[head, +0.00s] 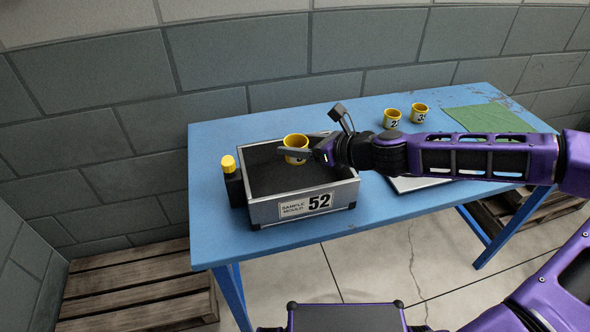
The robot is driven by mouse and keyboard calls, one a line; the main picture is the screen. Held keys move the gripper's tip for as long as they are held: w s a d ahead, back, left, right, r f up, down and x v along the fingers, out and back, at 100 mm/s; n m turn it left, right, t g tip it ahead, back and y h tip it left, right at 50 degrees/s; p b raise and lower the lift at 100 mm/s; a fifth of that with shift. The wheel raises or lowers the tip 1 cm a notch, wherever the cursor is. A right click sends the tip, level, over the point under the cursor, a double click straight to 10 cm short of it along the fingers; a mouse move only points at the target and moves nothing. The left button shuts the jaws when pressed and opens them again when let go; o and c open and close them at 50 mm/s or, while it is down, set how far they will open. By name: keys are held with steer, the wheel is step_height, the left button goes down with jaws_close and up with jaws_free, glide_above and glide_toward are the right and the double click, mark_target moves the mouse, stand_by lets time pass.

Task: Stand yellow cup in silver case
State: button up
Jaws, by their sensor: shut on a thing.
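The silver case (349,191) stands open on the blue table, with a dark lining and a label reading "SAMPLE MOULD 52" on its front. A yellow cup (296,141) is at my gripper (300,154), over the right rear part of the case's inside. The gripper reaches in from the right and is shut on this cup, which looks upright. Part of the cup's front is hidden by a finger. I cannot tell whether the cup's base touches the lining. Two more yellow cups with number labels, one (391,119) and another (420,113), stand at the back right of the table.
A black bottle with a yellow cap (229,165) stands close against the case's left side. A green mat (487,119) lies at the table's right end. A flat light object (408,185) lies partly under my arm. The blue table (222,133) is bare behind the case.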

mark_target(297, 162)
step_height(297, 162, down, 6)
steer(key=shift+r+b, duration=0.25)
steer(key=shift+b, duration=0.4)
